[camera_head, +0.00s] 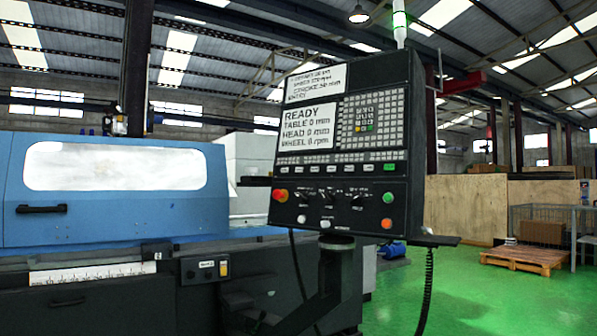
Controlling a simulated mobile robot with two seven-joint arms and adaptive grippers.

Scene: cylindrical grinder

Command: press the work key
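A black control panel (410,215) stands in front of me on a bracket. Its screen (308,130) reads READY, table 0 mm, head 0 mm, wheel 0 rpm. A smaller white display (316,84) sits above it. To the right is a keypad (372,120) of small keys, a few coloured green and yellow. A row of keys (335,169) runs below, with a green key (390,167) at its right end. The key labels are too small to read, so I cannot tell which is the work key. Neither of my grippers is in view.
The panel also has a red emergency button (281,196), a green button (388,198) and an orange one (387,223). The blue grinder (110,190) fills the left. A coiled cable (427,285) hangs at right. Green floor (460,300) is open toward a pallet (523,259).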

